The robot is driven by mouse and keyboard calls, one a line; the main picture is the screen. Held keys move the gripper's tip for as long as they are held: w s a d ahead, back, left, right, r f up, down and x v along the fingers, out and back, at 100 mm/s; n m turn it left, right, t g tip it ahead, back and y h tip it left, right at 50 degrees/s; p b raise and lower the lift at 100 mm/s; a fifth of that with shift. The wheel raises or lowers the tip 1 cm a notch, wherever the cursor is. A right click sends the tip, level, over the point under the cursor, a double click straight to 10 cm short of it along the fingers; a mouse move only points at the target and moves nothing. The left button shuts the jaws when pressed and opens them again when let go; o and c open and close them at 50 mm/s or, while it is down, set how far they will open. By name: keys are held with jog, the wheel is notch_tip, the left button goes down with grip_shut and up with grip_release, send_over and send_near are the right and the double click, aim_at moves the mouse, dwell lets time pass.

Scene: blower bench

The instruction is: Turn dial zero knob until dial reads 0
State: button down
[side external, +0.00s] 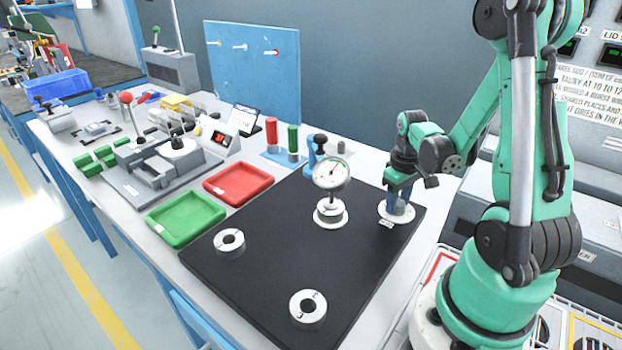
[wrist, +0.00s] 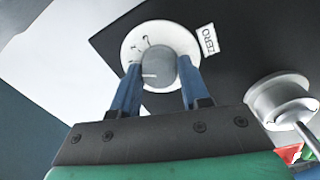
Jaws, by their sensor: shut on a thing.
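The dial zero knob (wrist: 158,70) is a grey round knob with a white pointer line on a white marked disc (wrist: 186,37). A ZERO label (wrist: 208,39) lies beside the disc. My gripper (wrist: 157,78) has its two blue fingers on either side of the knob, shut on it. In the side view my gripper (side external: 398,205) points down over the white disc (side external: 397,220) at the right of the black mat, and hides the knob. The dial gauge (side external: 331,173) stands upright on a white base left of my gripper. Its reading is too small to tell.
The black mat (side external: 265,275) also carries two white rings, one at left (side external: 229,243) and one in front (side external: 308,307). Green (side external: 184,221) and red (side external: 238,184) trays lie left of the mat. Red, green and blue-black handled pieces stand behind it. The mat's middle is clear.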

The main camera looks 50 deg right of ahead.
jog(key=shift+c, duration=2.1)
grip_release()
jog(key=shift+a+r, duration=0.1)
jog(key=shift+r, duration=2.7)
